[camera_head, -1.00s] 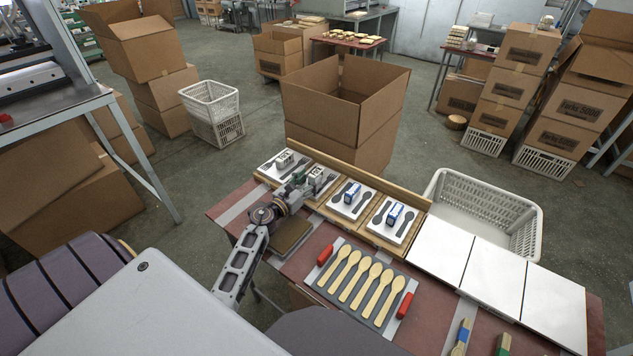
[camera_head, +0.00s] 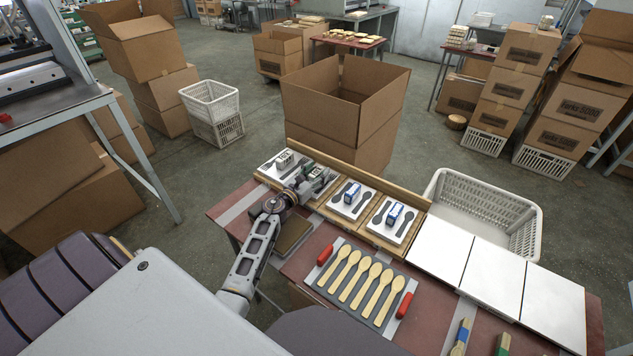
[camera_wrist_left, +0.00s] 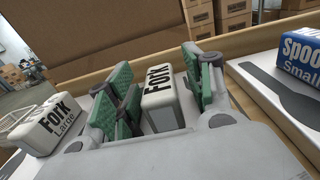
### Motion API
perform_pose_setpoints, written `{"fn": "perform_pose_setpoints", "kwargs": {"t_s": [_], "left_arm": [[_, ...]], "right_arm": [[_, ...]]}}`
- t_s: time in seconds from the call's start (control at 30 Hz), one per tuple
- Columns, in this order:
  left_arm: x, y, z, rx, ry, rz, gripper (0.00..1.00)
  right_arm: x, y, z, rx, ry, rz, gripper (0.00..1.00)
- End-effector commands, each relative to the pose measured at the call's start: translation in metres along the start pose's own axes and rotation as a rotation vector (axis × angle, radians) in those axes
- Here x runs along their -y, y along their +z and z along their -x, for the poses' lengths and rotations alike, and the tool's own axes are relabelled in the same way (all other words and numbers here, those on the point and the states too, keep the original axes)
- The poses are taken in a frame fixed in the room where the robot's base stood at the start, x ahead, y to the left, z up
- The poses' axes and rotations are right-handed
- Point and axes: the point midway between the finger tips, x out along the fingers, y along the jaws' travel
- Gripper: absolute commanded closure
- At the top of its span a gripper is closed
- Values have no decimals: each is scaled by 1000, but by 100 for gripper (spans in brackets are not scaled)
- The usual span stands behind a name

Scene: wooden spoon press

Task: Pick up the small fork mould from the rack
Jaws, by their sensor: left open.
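The small fork mould is a white block lettered "Fork" on the rack (camera_head: 377,232). It shows in the left wrist view (camera_wrist_left: 160,92) and is partly covered in the head view. My left gripper (camera_head: 313,180) is open, with its green-padded fingers (camera_wrist_left: 162,95) on either side of this block. I cannot tell whether the pads touch it. A white "Fork Large" mould (camera_wrist_left: 52,124) stands to its left, also in the head view (camera_head: 284,158). A blue "Spoon Small" mould (camera_wrist_left: 303,52) stands to its right, also in the head view (camera_head: 351,194). My right gripper is not in view.
Another blue mould (camera_head: 395,213) stands farther right on the rack. A tray with wooden spoons (camera_head: 361,280) lies in front. White panels (camera_head: 490,279) and a white basket (camera_head: 486,205) are at the right. A cardboard box (camera_head: 345,110) stands behind the rack.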

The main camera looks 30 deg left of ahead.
Motion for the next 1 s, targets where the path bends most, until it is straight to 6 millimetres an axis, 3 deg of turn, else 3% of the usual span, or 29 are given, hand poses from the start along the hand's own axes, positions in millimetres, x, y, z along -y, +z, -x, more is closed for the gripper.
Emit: {"fn": "perform_pose_setpoints", "kwargs": {"t_s": [0.3, 0.7, 1.0], "left_arm": [[0, 0, 0, 0, 0, 0, 50], [0, 0, 0, 0, 0, 0, 100], [0, 3, 0, 5, 0, 0, 100]], "right_arm": [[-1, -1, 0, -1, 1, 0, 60], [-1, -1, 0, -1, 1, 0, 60], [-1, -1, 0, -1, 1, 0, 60]]}}
